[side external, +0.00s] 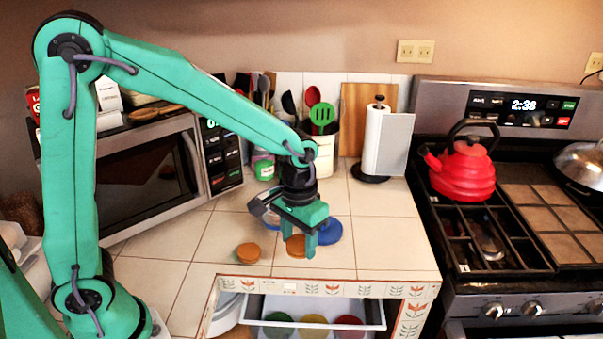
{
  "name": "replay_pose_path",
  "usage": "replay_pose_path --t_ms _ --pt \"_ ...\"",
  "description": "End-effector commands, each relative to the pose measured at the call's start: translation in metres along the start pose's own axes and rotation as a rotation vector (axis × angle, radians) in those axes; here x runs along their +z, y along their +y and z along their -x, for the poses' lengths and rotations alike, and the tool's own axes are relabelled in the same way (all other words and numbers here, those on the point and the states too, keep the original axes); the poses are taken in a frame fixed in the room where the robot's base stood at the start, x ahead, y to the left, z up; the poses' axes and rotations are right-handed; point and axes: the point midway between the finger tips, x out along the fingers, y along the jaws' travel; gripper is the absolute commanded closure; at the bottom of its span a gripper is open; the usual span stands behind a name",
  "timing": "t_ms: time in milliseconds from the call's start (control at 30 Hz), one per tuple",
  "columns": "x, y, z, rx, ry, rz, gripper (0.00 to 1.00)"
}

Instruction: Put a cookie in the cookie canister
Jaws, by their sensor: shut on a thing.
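My gripper (301,238) points down over the tiled counter, near its front edge. It is shut on a round orange-brown cookie (295,246), which shows between the fingers. I cannot tell whether this cookie touches the counter. A second orange-brown cookie (248,253) lies on the counter to the left. A blue round thing (329,231) sits just behind and right of my gripper, partly hidden. Another blue-edged round thing (271,222) shows behind my gripper at left, mostly hidden. I cannot tell which of these is the canister or a lid.
An open drawer (374,312) below the counter holds green, yellow and red round things. A microwave (150,175) stands left. A green-labelled jar (264,169), utensil crock (323,150) and paper towel holder (384,145) stand behind. A stove with a red kettle (464,170) is right.

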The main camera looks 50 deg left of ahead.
Motion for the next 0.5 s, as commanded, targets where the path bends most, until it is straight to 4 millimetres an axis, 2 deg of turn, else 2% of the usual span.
replay_pose_path --t_ms 267,500 --pt "-0.055 -0.055 0.008 0.000 0.000 0.157 0.74" --pt "-0.096 -0.119 0.014 0.000 0.001 0.301 0.74"
